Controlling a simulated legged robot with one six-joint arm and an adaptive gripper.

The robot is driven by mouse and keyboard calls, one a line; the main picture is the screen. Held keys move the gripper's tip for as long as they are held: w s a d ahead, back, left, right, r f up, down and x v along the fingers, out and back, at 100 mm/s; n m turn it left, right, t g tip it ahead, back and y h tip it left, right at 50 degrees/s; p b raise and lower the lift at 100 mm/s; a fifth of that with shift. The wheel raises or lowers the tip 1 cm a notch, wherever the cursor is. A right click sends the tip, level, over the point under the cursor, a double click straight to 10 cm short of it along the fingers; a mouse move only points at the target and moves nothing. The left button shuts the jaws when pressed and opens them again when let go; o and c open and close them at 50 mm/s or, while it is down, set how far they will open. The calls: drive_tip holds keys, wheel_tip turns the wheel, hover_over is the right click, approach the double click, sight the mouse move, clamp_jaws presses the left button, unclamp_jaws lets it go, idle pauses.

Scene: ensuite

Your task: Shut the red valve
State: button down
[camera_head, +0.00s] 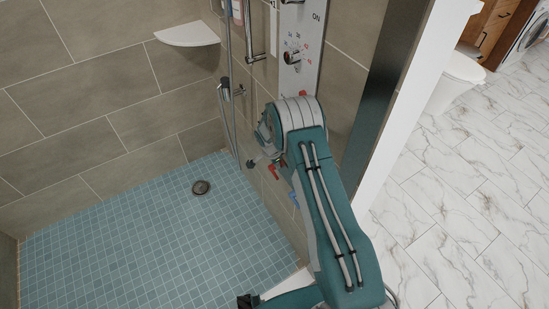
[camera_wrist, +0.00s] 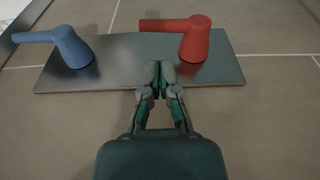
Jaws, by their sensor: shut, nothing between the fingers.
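The red valve (camera_wrist: 193,40) is in the upper middle of the wrist view, on a dark metal plate (camera_wrist: 110,72). Its lever points left in that view. A blue valve (camera_wrist: 70,46) sits left of it on the same plate, its lever also pointing left. My gripper (camera_wrist: 160,66) is shut and empty. Its fingertips show just below and left of the red valve's body; I cannot tell if they touch the plate. In the head view the red valve (camera_head: 275,174) shows small beside my arm, with the blue valve (camera_head: 294,199) below it; my arm hides part of this area.
A control panel (camera_head: 302,45) with small knobs is on the wall above my arm. A hand shower and hose (camera_head: 229,92) hang left of it. A white corner shelf (camera_head: 188,34) is at the back. The blue tiled shower floor (camera_head: 140,240) is clear around the drain (camera_head: 201,187).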

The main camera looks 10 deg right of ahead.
sight(275, 174)
drive_tip(key=shift+a+f, duration=0.2)
drive_tip(key=shift+f, duration=0.7)
drive_tip(key=shift+a+f, duration=0.2)
drive_tip(key=shift+f, duration=0.7)
